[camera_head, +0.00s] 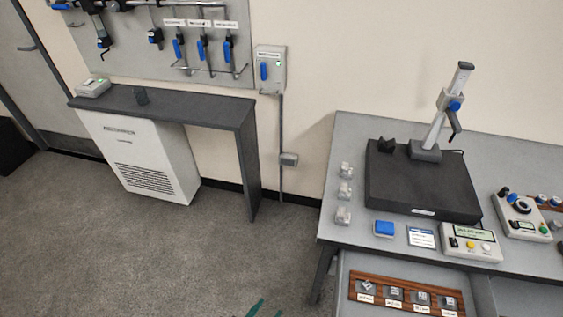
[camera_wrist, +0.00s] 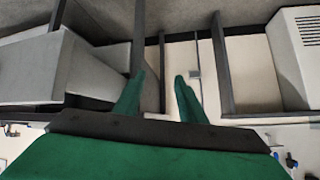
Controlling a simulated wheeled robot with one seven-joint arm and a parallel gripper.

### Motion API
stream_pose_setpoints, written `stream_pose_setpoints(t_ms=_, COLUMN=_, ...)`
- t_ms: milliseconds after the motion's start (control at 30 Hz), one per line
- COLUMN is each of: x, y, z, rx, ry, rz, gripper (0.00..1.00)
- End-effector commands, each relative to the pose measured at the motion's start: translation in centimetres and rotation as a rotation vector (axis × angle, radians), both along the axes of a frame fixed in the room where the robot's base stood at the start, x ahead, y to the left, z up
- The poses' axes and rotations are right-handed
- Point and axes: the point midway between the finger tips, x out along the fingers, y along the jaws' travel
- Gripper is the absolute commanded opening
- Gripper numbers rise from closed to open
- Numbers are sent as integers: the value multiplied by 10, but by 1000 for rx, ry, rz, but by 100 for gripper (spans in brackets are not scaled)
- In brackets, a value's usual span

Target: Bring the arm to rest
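My gripper (camera_wrist: 160,78) shows in the wrist view as two green fingers standing apart with nothing between them. It is open and empty. In the head view only small green tips of my gripper (camera_head: 266,309) show at the bottom edge, over the carpet to the left of the grey workbench (camera_head: 335,222). The rest of the arm is hidden below the frame.
The workbench holds a black plate (camera_head: 400,195) with a measuring stand (camera_head: 440,112), a control box (camera_head: 471,243) and small blocks. An open drawer (camera_head: 345,277) juts out at its front. A dark shelf (camera_head: 185,104) stands over a white unit (camera_head: 140,155). Carpet (camera_head: 150,250) between is clear.

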Motion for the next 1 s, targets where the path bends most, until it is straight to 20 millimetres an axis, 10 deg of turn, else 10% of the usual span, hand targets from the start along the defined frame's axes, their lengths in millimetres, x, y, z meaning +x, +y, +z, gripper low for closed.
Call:
stream_pose_setpoints(t_ms=500, x=-99, y=-5, z=30, rx=-155, ry=-196, rz=250, gripper=37)
stream_pose_setpoints(t_ms=1000, x=-133, y=-42, z=92, rx=-261, ry=-419, rz=483, gripper=37)
